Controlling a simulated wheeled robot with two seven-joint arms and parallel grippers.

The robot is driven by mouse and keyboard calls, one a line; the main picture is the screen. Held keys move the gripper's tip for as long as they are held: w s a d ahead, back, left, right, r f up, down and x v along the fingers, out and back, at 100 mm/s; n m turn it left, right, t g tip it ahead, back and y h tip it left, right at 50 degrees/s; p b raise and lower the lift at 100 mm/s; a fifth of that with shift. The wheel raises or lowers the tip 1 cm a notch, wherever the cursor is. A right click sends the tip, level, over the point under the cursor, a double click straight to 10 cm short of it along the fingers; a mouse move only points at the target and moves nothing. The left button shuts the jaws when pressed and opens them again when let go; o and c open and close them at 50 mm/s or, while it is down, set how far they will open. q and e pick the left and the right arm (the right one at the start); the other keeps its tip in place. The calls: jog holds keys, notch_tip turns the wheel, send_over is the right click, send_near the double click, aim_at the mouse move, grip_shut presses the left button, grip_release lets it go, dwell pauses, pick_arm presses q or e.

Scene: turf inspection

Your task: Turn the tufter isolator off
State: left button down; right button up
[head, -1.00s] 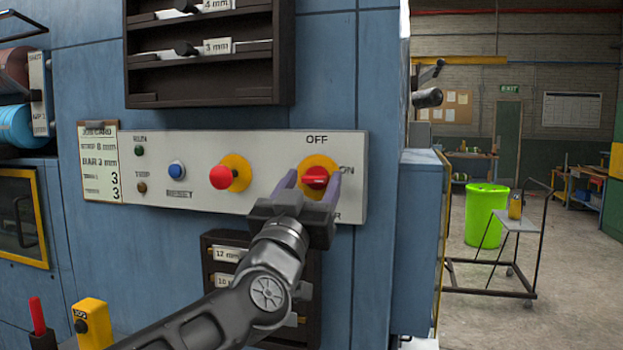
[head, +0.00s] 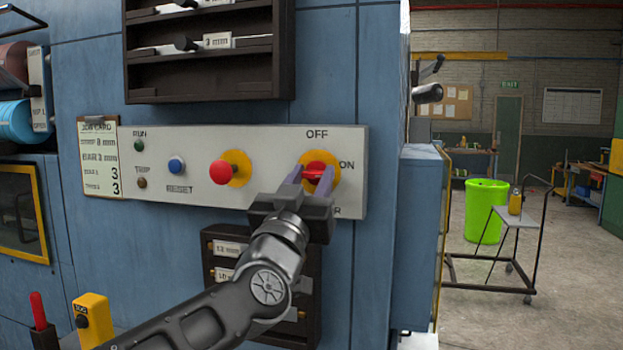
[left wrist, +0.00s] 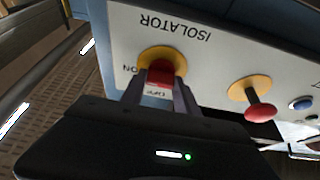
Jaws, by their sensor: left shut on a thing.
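The isolator is a red handle (head: 315,168) on a round yellow plate at the right end of the pale control panel (head: 265,152). OFF is printed above it and ON to its right. The handle lies about level, toward ON. My left gripper (head: 312,180) reaches up from below and is shut on the handle, one finger on each side. In the left wrist view the red handle (left wrist: 160,73) sits between the fingers, with the ISOLATOR lettering upside down. The gripper hides part of the lettering below the handle. My right gripper is not in view.
A red mushroom button (head: 221,172) on yellow and a blue RESET button (head: 177,165) are to the left on the panel. A dark rack (head: 215,80) projects above, and another label rack (head: 222,250) is below, behind my arm. Open floor lies right, with a green bin (head: 485,212) and a trolley.

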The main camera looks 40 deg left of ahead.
pick_arm(q)
jog(key=shift+n, duration=0.5)
jog(key=n+g+y, duration=0.1)
jog(key=n, duration=0.2)
jog(key=n+y+p, duration=0.1)
jog(key=n+y, duration=0.1)
jog(key=shift+w+d+n+g, duration=0.1)
jog(key=shift+n+g, duration=0.3)
jog(key=n+g+y+p, duration=0.1)
jog(key=n, duration=0.2)
jog(key=n+g+y+p, duration=0.1)
jog(key=n, duration=0.2)
jog(key=shift+r, duration=0.1)
jog(key=n+g+p, duration=0.1)
jog(key=n+g, duration=0.1)
jog(key=n, duration=0.3)
jog(key=shift+d+n+p, duration=0.1)
jog(key=shift+n+p, duration=0.2)
jog(key=shift+p, duration=0.1)
jog(key=shift+n+g+p, duration=0.65)
jog(key=shift+n+g, duration=0.35)
jog(key=shift+n, duration=1.1)
jog(key=c, duration=0.9)
grip_release()
